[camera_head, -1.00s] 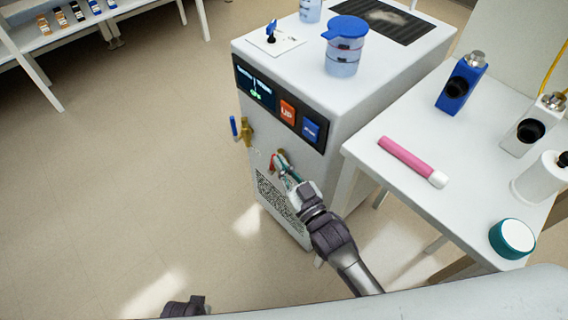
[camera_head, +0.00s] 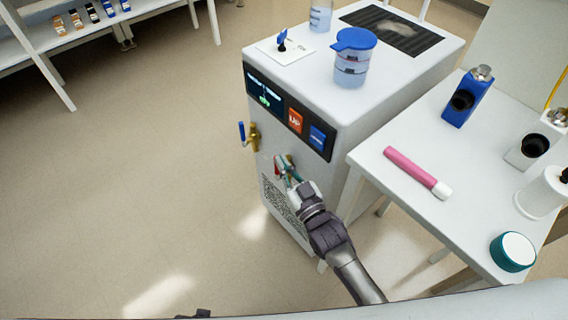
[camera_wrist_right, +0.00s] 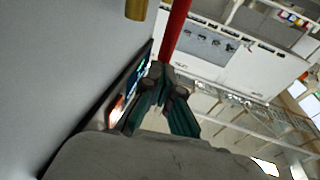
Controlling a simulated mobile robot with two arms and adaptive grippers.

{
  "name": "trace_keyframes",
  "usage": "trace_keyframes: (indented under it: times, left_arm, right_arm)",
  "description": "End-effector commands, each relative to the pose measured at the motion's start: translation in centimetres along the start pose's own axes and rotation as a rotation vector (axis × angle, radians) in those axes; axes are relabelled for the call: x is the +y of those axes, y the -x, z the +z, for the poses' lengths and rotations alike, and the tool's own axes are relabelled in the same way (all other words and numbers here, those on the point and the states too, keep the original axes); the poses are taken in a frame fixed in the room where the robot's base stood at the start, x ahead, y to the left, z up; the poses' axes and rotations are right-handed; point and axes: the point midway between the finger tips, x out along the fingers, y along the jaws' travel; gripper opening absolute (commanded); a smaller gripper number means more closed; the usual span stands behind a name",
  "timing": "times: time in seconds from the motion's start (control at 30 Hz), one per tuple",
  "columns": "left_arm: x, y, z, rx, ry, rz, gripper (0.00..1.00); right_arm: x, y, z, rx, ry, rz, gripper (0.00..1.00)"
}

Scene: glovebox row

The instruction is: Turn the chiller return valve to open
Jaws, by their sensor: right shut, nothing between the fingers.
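The chiller (camera_head: 345,125) is a white cabinet with two valves on its front. One valve has a blue lever (camera_head: 241,132) standing upright beside its brass body (camera_head: 253,137). The other has a red lever (camera_head: 277,170), lower and to the right, partly hidden by my right gripper (camera_head: 287,173). My right gripper is shut and empty, with its fingertips at the red lever. In the right wrist view the red lever (camera_wrist_right: 175,30) runs up from the shut fingertips (camera_wrist_right: 165,75); contact is unclear. A dark tip of my left gripper (camera_head: 196,314) shows at the bottom edge; its fingers are hidden.
A display panel with orange and blue buttons (camera_head: 295,120) is above the valves. A blue-lidded jug (camera_head: 351,72) stands on the chiller. A white table (camera_head: 400,205) at the right holds a pink tube (camera_head: 412,170) and bottles. The floor at left is clear.

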Motion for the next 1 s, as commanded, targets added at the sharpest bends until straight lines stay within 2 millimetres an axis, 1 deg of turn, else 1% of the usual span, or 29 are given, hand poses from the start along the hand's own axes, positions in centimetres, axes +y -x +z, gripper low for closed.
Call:
trace_keyframes:
  times: [0.03, 0.13, 0.27, 0.37, 0.6, 0.7, 0.83, 1.0]
  left_arm:
    - [0.0, 0.0, 0.0, 0.0, 0.0, 0.0, 0.0]
    - [0.0, 0.0, 0.0, 0.0, 0.001, 0.0, 0.0]
    - [0.0, 0.0, 0.0, 0.0, 0.001, 0.001, 0.0]
    - [0.0, 0.0, 0.0, 0.0, 0.001, 0.0, 0.0]
    - [0.0, 0.0, 0.0, 0.0, 0.001, 0.0, 0.0]
    - [0.0, 0.0, 0.0, 0.0, 0.001, 0.0, 0.0]
    - [0.0, 0.0, 0.0, 0.0, 0.001, 0.0, 0.0]
    - [0.0, 0.0, 0.0, 0.0, 0.001, 0.0, 0.0]
  right_arm:
    - [0.0, -0.3, -0.5, 0.01, 0.0, 0.001, 0.0]
    - [0.1, -0.3, -0.5, 0.011, 0.0, 0.001, 0.0]
    - [0.1, 0.4, -0.5, 0.011, 0.0, 0.001, 0.0]
    - [0.0, 2.1, -0.3, 0.007, 0.0, 0.001, 0.0]
    - [0.0, 7.5, -0.1, 0.002, -0.001, 0.001, 0.0]
    - [0.0, 9.4, -0.1, 0.002, -0.001, 0.001, 0.0]
    - [0.0, 11.2, -0.1, 0.002, 0.0, 0.001, 0.0]
    - [0.0, 12.2, -0.1, 0.003, 0.0, 0.001, 0.0]
